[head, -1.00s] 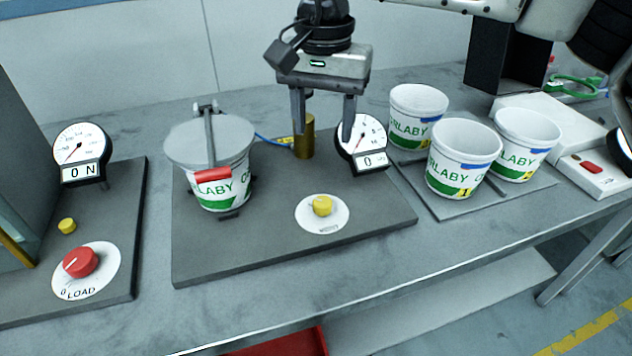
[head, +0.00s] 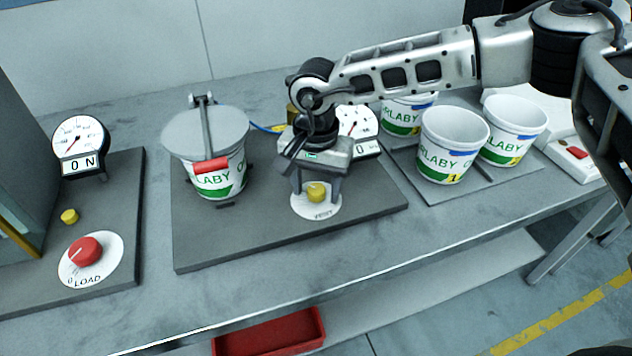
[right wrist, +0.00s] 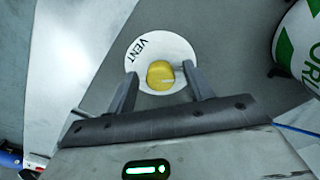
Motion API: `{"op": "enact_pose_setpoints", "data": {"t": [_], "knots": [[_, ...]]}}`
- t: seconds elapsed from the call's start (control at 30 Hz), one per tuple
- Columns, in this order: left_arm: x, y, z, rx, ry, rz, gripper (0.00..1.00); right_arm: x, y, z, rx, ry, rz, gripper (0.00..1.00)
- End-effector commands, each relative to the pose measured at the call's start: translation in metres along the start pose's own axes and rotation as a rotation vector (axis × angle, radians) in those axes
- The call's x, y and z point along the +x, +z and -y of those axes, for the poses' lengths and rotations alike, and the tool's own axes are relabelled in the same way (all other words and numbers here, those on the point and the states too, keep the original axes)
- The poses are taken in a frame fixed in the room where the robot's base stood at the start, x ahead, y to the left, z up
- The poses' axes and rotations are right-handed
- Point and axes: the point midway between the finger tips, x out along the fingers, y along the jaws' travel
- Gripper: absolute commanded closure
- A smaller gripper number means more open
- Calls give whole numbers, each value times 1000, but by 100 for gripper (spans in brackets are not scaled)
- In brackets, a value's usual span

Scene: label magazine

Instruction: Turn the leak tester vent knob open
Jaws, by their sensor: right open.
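The yellow vent knob (head: 316,193) stands on a round white plate (head: 322,212) lettered VENT, on the dark leak tester base (head: 225,245). My right gripper (head: 316,196) points down over the knob with its fingers open, one on each side. In the right wrist view the knob (right wrist: 160,74) lies between the two fingertips (right wrist: 160,80), with a gap visible beside it. The gauge (head: 358,125) behind reads 0 on its display and is partly hidden by my right arm. A lidded pot (head: 215,185) with a red-handled clamp (head: 211,166) sits left of the knob. My left gripper is not seen.
Several white pots, including this one (head: 452,150), stand on a grey board (head: 440,195) at the right. The load station with its red knob (head: 85,251) and gauge (head: 80,138) is at the left. A red tray (head: 270,335) lies below the table edge.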

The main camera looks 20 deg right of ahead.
Motion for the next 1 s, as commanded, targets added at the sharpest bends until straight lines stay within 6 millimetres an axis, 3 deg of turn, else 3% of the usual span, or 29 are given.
{"op": "enact_pose_setpoints", "data": {"t": [0.17, 0.33, 0.67, 1.0], "knots": [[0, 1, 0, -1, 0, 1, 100, 0, 0, 0, 0, 0, 0, 48], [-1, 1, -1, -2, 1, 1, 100, 0, 0, 0, 0, 0, 0, 92], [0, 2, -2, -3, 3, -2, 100, 1, 0, 0, 28, 0, 1, 93], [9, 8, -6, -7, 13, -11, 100, 4, 0, 0, 227, -1, 2, 92]]}}
